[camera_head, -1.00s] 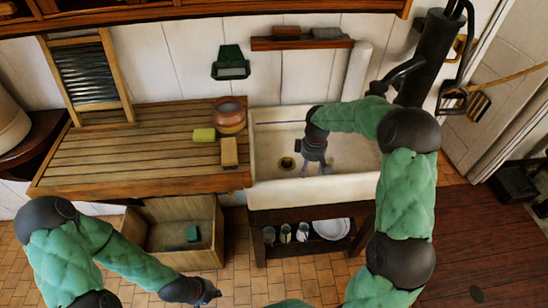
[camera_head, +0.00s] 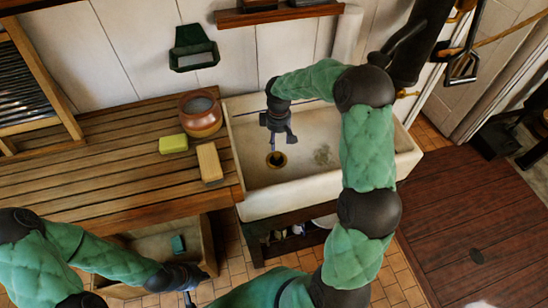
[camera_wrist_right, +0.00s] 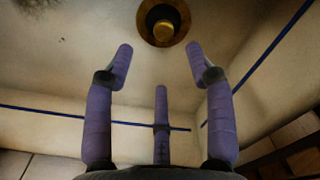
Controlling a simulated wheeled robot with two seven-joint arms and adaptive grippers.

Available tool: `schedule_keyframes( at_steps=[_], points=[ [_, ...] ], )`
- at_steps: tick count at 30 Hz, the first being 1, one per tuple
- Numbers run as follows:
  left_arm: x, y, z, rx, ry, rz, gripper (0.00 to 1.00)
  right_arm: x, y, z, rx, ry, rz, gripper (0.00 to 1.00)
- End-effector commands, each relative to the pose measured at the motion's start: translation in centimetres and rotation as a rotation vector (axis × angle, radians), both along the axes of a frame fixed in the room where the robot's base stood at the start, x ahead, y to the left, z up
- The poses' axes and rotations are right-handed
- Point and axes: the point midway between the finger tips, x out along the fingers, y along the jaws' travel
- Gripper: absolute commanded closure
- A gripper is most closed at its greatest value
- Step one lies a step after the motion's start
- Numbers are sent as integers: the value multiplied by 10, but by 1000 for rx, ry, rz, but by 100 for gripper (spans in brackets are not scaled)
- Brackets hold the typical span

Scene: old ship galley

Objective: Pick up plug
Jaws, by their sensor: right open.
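A round brass drain fitting (camera_head: 276,160) sits in the floor of the white sink (camera_head: 300,188). In the right wrist view its brass ring (camera_wrist_right: 163,22) has a dark inside and a brassy middle. I cannot tell whether that middle is the plug. My right gripper (camera_head: 280,146) is in the sink, just behind the drain in the picture. In the wrist view its purple fingers (camera_wrist_right: 160,62) are spread and empty, with the drain ahead beyond the tips. My left gripper (camera_head: 190,294) is low at the front left; its fingers are too small to read.
A wooden draining board (camera_head: 100,160) lies left of the sink, with a yellow sponge (camera_head: 173,144), a tan block (camera_head: 209,163) and a brown pot (camera_head: 201,118). A wooden box (camera_head: 207,245) stands below. A shelf (camera_head: 280,14) is on the wall. The sink basin is otherwise clear.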

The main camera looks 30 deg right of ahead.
Motion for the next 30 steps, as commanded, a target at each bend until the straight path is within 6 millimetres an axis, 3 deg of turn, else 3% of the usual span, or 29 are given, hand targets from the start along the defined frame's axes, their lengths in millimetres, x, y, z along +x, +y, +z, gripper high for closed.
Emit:
schedule_keyframes(
  at_steps=[6, 14, 22, 30],
  points=[
    [0, 0, -7, 0, -1, 0, 100, -1, 0, -35, 1, 3, 0, 45],
    [1, 0, -10, 0, -1, 0, 100, -1, 2, -52, 0, 1, 0, 45],
    [0, 0, -20, 0, -1, 0, 100, -2, 6, -89, 2, 3, 0, 45],
    [0, 0, -21, 0, -1, 0, 100, -2, 5, -97, 0, 0, 0, 45]
  ],
)
